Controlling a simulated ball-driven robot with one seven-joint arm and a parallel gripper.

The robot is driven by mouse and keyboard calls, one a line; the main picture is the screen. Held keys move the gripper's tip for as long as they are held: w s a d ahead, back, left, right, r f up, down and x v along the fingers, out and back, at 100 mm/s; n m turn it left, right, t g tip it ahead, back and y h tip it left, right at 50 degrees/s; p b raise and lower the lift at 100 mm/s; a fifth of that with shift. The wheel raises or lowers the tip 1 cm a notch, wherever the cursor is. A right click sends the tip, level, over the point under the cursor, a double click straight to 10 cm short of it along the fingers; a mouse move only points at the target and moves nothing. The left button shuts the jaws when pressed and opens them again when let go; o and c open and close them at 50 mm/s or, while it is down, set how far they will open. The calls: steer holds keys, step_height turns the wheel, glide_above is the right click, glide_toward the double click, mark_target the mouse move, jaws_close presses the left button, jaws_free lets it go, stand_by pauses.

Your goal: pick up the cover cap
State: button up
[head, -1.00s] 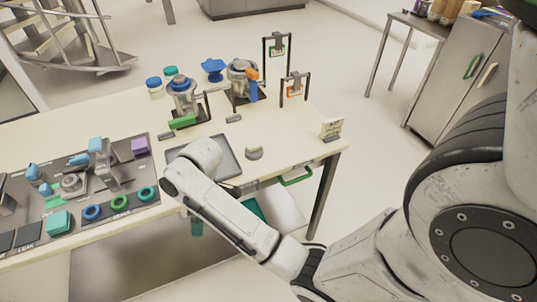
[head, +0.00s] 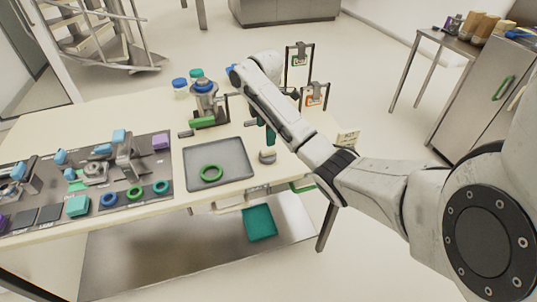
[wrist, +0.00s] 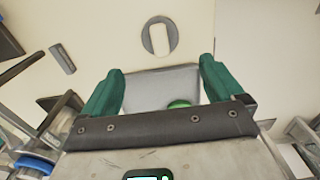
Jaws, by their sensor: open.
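The cover cap appears to be a small round grey disc with a pale raised bar (head: 267,157), lying on the table right of the grey tray. In the wrist view the cap (wrist: 147,41) lies beyond the fingertips, close to midway between them. My gripper (wrist: 160,70) is open, with green fingers wide apart and nothing between them. In the head view a green finger of my gripper (head: 270,135) shows just above and behind the cap; my arm hides most of the rest. The fingers do not visibly touch the cap.
A grey tray (head: 232,176) holding a green ring (head: 211,173) lies left of the cap. A metal device with a blue top (head: 204,100) stands behind the tray. A dark parts board (head: 45,190) fills the left side.

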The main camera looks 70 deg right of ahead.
mark_target(268, 149)
step_height(268, 149, down, 5)
steer(key=shift+f, duration=0.1)
steer(key=shift+s+d+f+p, duration=0.15)
steer(key=shift+f+p, duration=0.2)
steer(key=shift+f, duration=1)
steer(key=shift+s+f+p, duration=0.1)
steer(key=shift+f+p, duration=0.25)
steer(key=shift+f, duration=1)
steer(key=c, duration=1)
steer(key=shift+r, duration=0.15)
